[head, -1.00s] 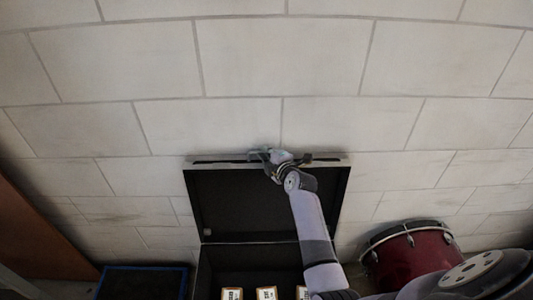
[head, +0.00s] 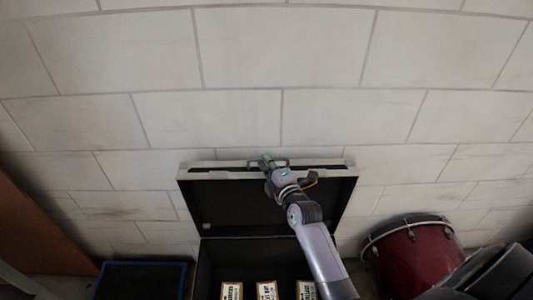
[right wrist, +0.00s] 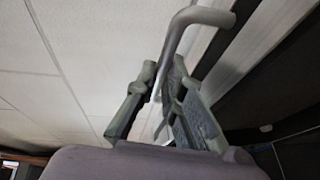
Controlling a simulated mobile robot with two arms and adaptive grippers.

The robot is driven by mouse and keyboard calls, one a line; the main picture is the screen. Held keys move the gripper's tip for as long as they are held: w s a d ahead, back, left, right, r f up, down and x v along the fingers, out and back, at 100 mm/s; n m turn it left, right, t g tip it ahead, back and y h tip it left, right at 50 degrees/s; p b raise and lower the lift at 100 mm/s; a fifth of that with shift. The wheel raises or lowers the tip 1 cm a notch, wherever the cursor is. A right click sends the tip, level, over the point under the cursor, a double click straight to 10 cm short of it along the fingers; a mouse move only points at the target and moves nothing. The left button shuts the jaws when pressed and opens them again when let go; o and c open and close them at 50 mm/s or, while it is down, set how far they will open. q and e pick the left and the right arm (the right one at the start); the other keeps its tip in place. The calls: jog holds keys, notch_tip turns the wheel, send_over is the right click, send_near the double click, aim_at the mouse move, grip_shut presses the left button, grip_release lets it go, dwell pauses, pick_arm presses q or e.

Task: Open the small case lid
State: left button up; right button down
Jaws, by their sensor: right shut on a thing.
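The case lid (head: 235,205) stands raised at the back of the case, its dark inner side facing me in the head view. Its light metal rim (head: 215,172) runs across the top. My right gripper (head: 272,161) is at the middle of that rim. In the right wrist view, the right gripper (right wrist: 163,88) is shut on a bent grey metal handle (right wrist: 178,40) beside the lid's rim (right wrist: 245,72). The open case holds several labelled items, such as the left one (head: 231,291). My left gripper is not in view.
A pale block wall (head: 210,120) stands close behind the lid. A red drum (head: 412,258) stands to the right. A blue-edged dark box (head: 142,282) lies to the left, with a brown panel (head: 30,230) at the far left.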

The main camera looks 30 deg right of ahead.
jog(key=s+a+p, duration=0.1)
jog(key=s+a, duration=0.2)
jog(key=s, duration=0.3)
jog(key=shift+s+f+p, duration=0.3)
jog(key=shift+f, duration=0.15)
jog(key=c, duration=1.7)
grip_release()
jog(key=shift+r, duration=0.1)
jog(key=s, duration=0.8)
jog(key=s+a+r, duration=0.1)
jog(key=s, duration=0.3)
